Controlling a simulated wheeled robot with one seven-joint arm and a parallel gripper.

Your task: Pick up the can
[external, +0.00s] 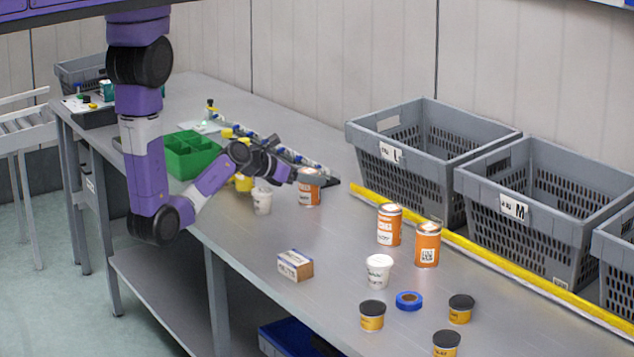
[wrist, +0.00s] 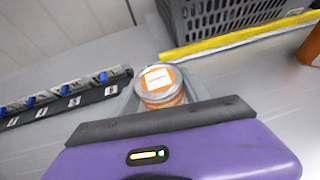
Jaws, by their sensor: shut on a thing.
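An orange can (external: 308,190) with a white label stands on the grey table near the end of a dark rail. My gripper (external: 300,176) reaches it from the left and is shut on it near its top. In the wrist view the can (wrist: 161,86) shows its metal lid with a white label, between my gripper's fingers (wrist: 158,95). The can looks upright. I cannot tell whether its base touches the table. Two more orange cans, one (external: 389,225) and another (external: 427,244), stand apart to the right.
A white cup (external: 262,201) stands just left of the held can. A small box (external: 295,265), a white tub (external: 378,271), blue tape (external: 409,301) and several dark-lidded jars (external: 372,316) lie nearer. Grey crates (external: 467,128) stand behind a yellow strip (external: 450,236). A green bin (external: 192,153) is at left.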

